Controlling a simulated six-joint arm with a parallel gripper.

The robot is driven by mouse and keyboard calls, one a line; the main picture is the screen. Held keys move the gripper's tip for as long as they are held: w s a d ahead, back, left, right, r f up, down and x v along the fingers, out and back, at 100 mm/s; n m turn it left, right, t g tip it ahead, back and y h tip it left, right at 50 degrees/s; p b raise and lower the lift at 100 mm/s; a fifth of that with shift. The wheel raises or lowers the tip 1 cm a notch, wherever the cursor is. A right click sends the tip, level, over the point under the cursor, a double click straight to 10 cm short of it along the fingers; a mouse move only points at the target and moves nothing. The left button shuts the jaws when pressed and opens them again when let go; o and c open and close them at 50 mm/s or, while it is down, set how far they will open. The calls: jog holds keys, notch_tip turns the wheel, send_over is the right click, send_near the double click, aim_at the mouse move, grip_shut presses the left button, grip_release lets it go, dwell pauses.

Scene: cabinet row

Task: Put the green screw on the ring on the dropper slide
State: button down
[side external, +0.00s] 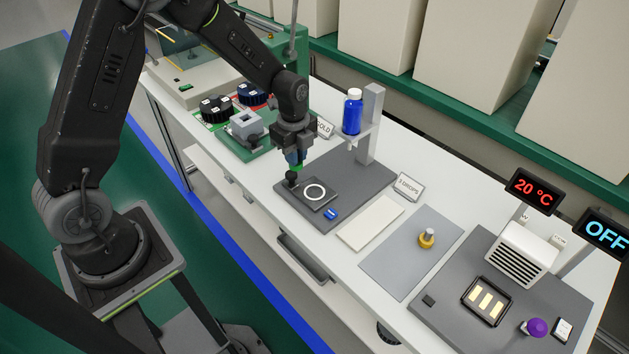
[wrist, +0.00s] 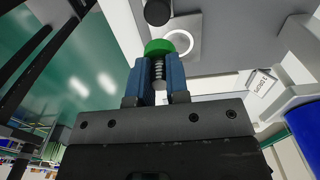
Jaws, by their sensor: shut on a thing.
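My gripper (side external: 292,155) is shut on the green screw. In the wrist view the green head of the screw (wrist: 158,47) sticks out past the blue fingers of my gripper (wrist: 159,78), with its threaded shank between them. The screw also shows as a small green patch under the fingers in the side view (side external: 295,167). The white ring (side external: 314,192) is marked on the dark dropper slide (side external: 330,188); it also shows in the wrist view (wrist: 178,42), just beyond the screw head. The screw is above the slide, a little behind and left of the ring in the side view.
A black knob (side external: 291,177) stands by the slide's left corner. A blue bottle (side external: 352,114) sits in a grey stand (side external: 372,105) behind. A "3 DROPS" sign (side external: 408,186), a pale plate (side external: 370,222) and a yellow knob (side external: 426,238) lie to the right.

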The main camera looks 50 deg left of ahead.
jog(key=d+f, duration=0.1)
jog(key=w+d+f, duration=0.1)
jog(key=d, duration=0.1)
jog(key=w+d+f, duration=0.1)
jog(key=shift+d, duration=0.15)
jog(key=shift+f, duration=1.95)
jog(key=shift+f, duration=0.15)
jog(key=c, duration=1.1)
grip_release()
